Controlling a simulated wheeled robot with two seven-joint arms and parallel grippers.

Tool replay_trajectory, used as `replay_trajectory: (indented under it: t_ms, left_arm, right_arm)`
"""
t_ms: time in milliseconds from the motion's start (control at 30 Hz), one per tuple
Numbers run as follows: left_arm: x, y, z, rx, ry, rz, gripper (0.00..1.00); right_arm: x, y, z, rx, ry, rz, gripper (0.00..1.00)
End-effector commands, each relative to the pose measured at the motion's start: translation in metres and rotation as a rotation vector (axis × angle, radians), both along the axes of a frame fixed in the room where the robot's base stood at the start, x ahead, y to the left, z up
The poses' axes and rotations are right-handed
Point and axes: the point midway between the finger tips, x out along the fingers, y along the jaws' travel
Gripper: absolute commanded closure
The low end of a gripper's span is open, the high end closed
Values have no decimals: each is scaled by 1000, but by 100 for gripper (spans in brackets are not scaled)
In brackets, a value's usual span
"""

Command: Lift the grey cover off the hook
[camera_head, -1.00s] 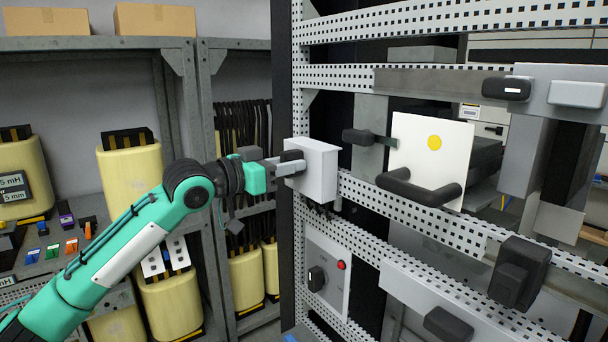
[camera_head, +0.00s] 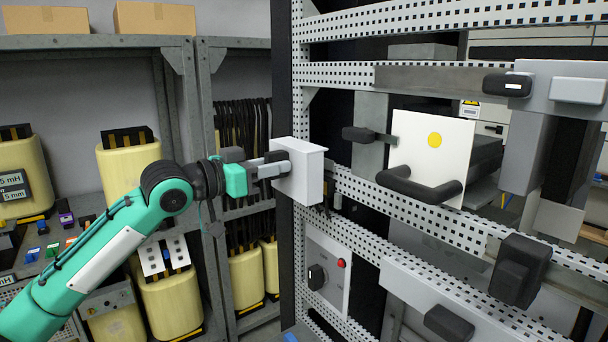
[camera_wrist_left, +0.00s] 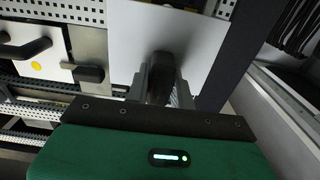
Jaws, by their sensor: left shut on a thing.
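The grey cover (camera_head: 302,174) is a light grey box with a dark handle on its left face, at the left end of the perforated rack. My left gripper (camera_head: 276,164) is shut on that dark handle. In the left wrist view, the fingers (camera_wrist_left: 161,82) close around the dark handle and the pale face of the cover (camera_wrist_left: 190,35) fills the top middle. The cover looks upright. The hook is not visible, and I cannot tell whether the cover still touches the rack. My right gripper is not in view.
A white panel with a yellow dot (camera_head: 428,150) and a black handle stands right of the cover. Below is a control box with a red button (camera_head: 341,263). Shelves (camera_head: 90,43) with cream cylinders (camera_head: 130,168) stand at the left.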

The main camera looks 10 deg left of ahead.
Motion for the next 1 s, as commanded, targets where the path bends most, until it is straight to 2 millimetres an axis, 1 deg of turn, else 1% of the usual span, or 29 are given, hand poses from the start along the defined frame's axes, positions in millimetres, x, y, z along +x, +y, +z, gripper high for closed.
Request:
replay_trajectory:
  t_ms: [700,1000]
  left_arm:
    - [-21,21,1,-1,-1,0,100]
    - [-26,25,1,-1,-2,-1,100]
  right_arm:
    - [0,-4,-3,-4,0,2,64]
    - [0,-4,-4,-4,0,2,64]
